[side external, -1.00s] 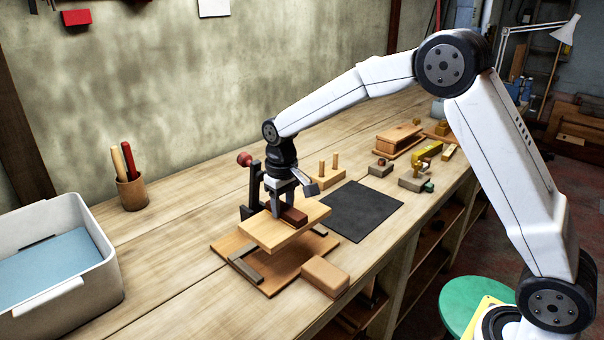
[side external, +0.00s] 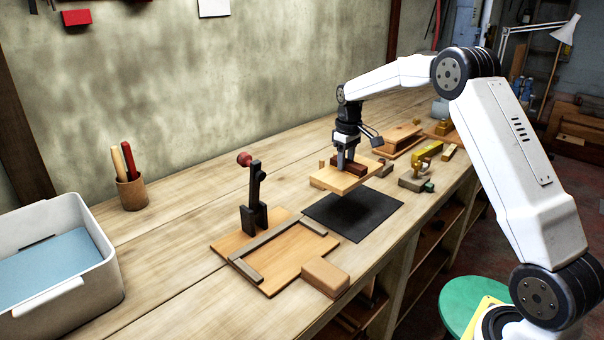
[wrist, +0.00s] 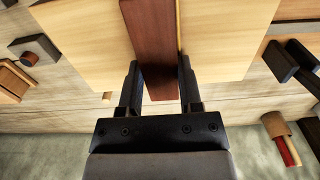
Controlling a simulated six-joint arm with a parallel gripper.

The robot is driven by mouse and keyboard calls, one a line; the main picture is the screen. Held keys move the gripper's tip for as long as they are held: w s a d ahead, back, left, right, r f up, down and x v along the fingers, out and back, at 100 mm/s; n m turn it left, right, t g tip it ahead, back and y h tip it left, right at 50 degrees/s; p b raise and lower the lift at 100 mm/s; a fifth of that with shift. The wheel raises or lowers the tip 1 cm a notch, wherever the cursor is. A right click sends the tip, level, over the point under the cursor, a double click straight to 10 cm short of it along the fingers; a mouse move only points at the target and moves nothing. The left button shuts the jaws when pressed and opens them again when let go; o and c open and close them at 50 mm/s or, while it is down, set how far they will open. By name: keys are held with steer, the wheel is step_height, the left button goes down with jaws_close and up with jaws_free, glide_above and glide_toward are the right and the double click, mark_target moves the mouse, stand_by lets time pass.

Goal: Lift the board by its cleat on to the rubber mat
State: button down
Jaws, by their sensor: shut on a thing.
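My gripper (side external: 345,162) is shut on the dark reddish-brown cleat (side external: 349,166) on top of the board. The light wooden board (side external: 332,181) hangs level below it, above the far part of the black rubber mat (side external: 360,220), with a shadow on the mat. In the wrist view the cleat (wrist: 152,45) runs between the two fingers (wrist: 158,90), with the board (wrist: 225,40) showing on both sides.
A wooden base with fence strips (side external: 285,275) and a dark upright post with a red knob (side external: 253,200) stand left of the mat. A wooden block (side external: 325,277) sits at the front edge. A clamp (side external: 425,155) and a wooden box (side external: 397,140) lie beyond the mat.

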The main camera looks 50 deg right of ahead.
steer(key=d, duration=0.1)
steer(key=s+d, duration=0.1)
steer(key=d, duration=0.1)
steer(key=shift+d, duration=0.25)
glide_above(352, 205)
step_height(352, 205, down, 5)
steer(key=shift+a+r, duration=0.1)
steer(key=shift+f, duration=0.4)
steer(key=shift+f, duration=0.1)
steer(key=shift+f, duration=2)
steer(key=shift+f, duration=0.2)
